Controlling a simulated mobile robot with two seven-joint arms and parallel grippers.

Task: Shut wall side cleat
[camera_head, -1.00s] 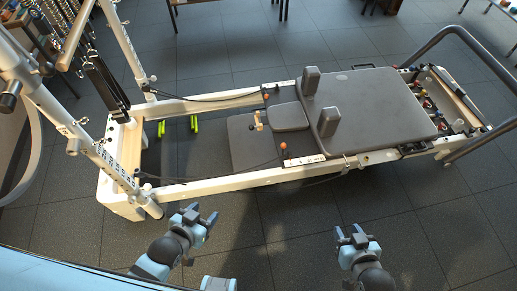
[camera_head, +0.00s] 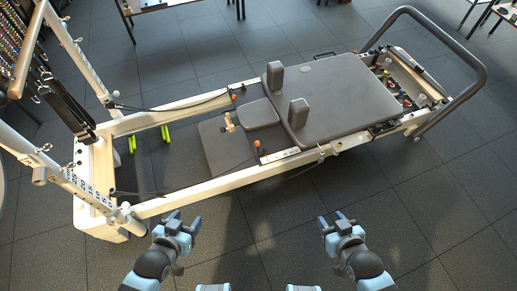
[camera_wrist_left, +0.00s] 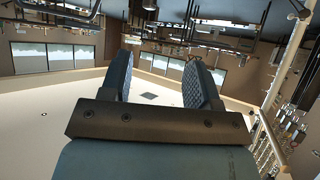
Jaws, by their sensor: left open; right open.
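The reformer stands across the head view, its tower at the left and its grey carriage (camera_head: 345,92) at the right. Two small orange-red knobs with dark cords mark what look like the cleats: a far one (camera_head: 234,97) on the far rail side and a near one (camera_head: 257,144) on the near rail side. Whether either is open or shut is too small to tell. My left gripper (camera_head: 180,222) is open and empty, short of the near rail. My right gripper (camera_head: 336,222) is open and empty over the floor. The left fingers (camera_wrist_left: 160,80) show apart in the left wrist view.
The white near rail (camera_head: 190,200) lies between my grippers and the far knob. Two upright shoulder rests (camera_head: 298,114) stand on the carriage. Tower posts (camera_head: 75,185) rise at the left, and a dark curved bar (camera_head: 470,55) at the right. Dark floor tiles are clear in front.

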